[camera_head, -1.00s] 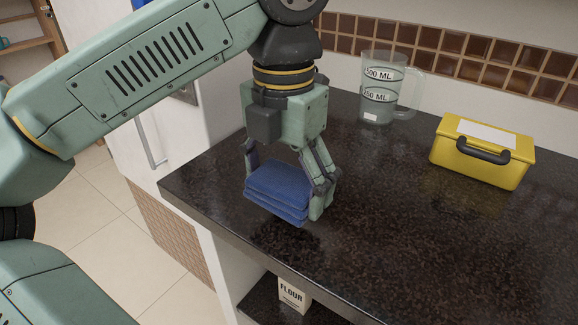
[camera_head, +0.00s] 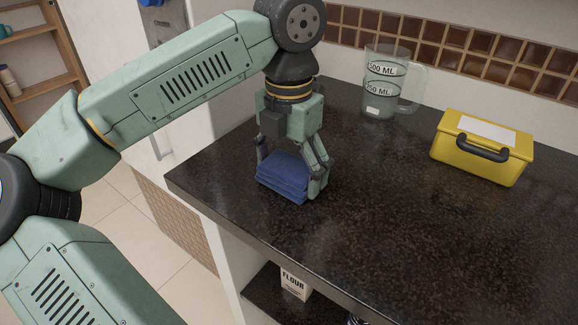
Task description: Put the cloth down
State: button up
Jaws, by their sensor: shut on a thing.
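The cloth (camera_head: 283,178) is blue and folded into a thick stack of layers. It is at the left part of the dark speckled countertop (camera_head: 400,220), near the front edge. My gripper (camera_head: 290,172) points down and is shut on the cloth, with one finger at its left and one at its right. The cloth is level and very low over the counter; I cannot tell for sure whether its underside touches the surface.
A clear measuring jug (camera_head: 385,85) stands at the back by the tiled wall. A yellow box (camera_head: 482,148) with a black handle sits to the right. A flour package (camera_head: 295,284) is on a shelf below. The counter's middle and front right are clear.

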aim_at(289, 166)
jog(key=shift+f, duration=0.25)
jog(key=o, duration=1)
jog(key=shift+r, duration=0.1)
jog(key=shift+o, duration=0.2)
notch_tip(289, 166, up, 12)
jog(key=shift+r, duration=0.2)
